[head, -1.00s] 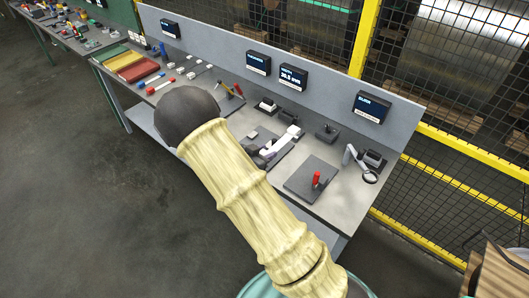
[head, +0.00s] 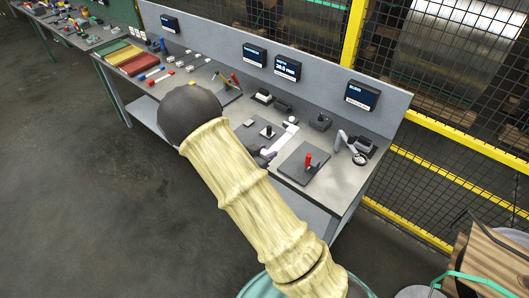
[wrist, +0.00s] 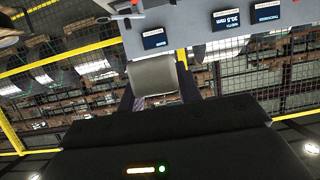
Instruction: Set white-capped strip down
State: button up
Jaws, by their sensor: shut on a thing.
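My gripper (wrist: 157,92) is shut on a broad grey piece (wrist: 152,74), taken to be the strip, in the wrist view. No white cap can be made out on it there. The held piece is in the air, with the bench's back panel behind it. In the head view my own arm covers most of the gripper, and a pale narrow piece (head: 284,138) shows just past it over the bench (head: 338,192). I cannot tell whether this pale piece is the strip.
A dark plate with a red upright handle (head: 308,160) is at the bench's right. A magnifier-like stand (head: 345,143) is beyond it. Coloured trays (head: 133,62) and small capped pieces (head: 158,75) lie at the left. Displays (head: 361,95) line the back panel. A cardboard box (head: 490,262) is lower right.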

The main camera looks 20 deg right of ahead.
notch_tip(320, 180, down, 39)
jog(key=a+n+t+y+b, duration=0.1)
jog(key=n+t+y+b, duration=0.4)
jog(key=b, duration=1.6)
jog(key=n+y, duration=0.5)
jog(key=shift+a+n+y, duration=0.2)
jog(key=shift+n+y, duration=0.1)
jog(key=shift+y, duration=0.1)
jog(key=shift+w, duration=0.1)
